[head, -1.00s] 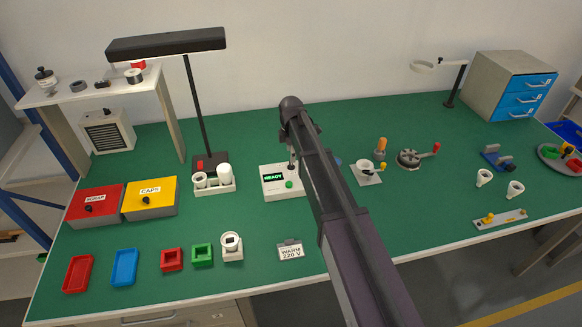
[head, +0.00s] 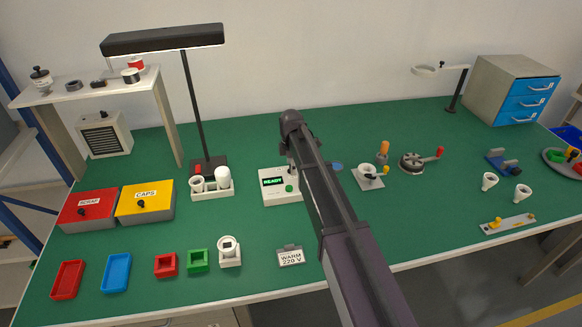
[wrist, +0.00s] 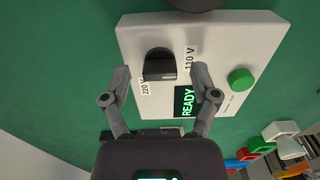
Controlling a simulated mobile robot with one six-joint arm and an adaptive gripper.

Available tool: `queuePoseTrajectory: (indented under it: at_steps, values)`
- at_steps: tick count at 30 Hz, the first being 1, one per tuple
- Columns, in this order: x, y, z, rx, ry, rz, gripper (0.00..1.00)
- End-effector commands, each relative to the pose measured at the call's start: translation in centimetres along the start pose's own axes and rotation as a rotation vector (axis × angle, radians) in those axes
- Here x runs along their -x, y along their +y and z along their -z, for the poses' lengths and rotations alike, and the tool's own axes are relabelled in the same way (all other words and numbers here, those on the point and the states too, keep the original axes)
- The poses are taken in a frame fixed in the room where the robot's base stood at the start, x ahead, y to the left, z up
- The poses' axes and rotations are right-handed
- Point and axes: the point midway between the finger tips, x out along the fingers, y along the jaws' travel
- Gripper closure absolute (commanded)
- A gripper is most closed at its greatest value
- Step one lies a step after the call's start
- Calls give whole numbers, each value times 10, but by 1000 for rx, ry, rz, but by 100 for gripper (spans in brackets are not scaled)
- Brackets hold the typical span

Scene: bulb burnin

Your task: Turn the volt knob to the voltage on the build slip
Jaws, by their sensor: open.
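The white test box (head: 280,200) stands mid-table with a lit READY screen (head: 273,182) and a green button (head: 289,188). In the wrist view, its black volt knob (wrist: 159,64) sits between a 220 V label (wrist: 143,88) and a 110 V label (wrist: 188,58). I cannot tell which label the knob points to. My gripper (wrist: 160,84) is open, with its fingertips on either side of the knob and a visible gap to each. The build slip (head: 290,257) on the table in front reads WARM 220 V. My arm partly covers the box in the head view.
A holder with white cups (head: 212,190) and a black lamp (head: 165,40) stand left of the box. A white fixture (head: 369,178) is close on the right. The table between box and slip is clear.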

Motion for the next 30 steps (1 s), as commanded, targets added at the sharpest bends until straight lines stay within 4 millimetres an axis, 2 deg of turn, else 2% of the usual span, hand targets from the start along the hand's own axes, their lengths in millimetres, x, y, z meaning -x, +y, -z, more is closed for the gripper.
queuePoseTrajectory:
  at_steps: [2,9,10,22,30]
  values:
    - [0,0,0,0,0,0,23]
    - [0,0,0,0,0,0,94]
    - [0,0,0,0,0,0,100]
    - [0,0,0,-32,0,1,100]
    - [0,0,1,-154,0,1,100]
